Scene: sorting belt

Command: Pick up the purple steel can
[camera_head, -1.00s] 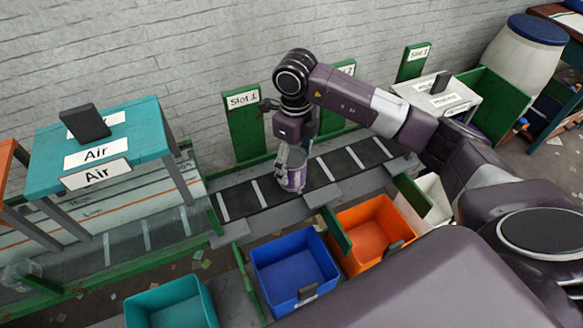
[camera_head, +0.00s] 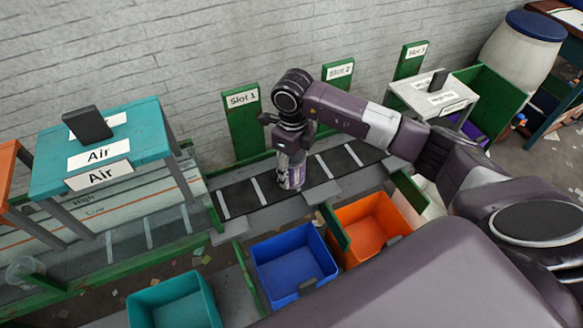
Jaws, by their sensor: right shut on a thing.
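The purple steel can (camera_head: 291,175) stands upright on the dark sorting belt (camera_head: 235,198), in front of the Slot 1 sign. My right gripper (camera_head: 292,152) points down from above and is shut around the upper part of the can. The can's lower part shows below the fingers; its top is hidden by the gripper. My left gripper is not in view.
A blue bin (camera_head: 290,262), an orange bin (camera_head: 372,226) and a teal bin (camera_head: 172,303) stand in front of the belt. A teal Air station (camera_head: 140,140) spans the belt at left. Green sign panels (camera_head: 242,130) stand behind the belt.

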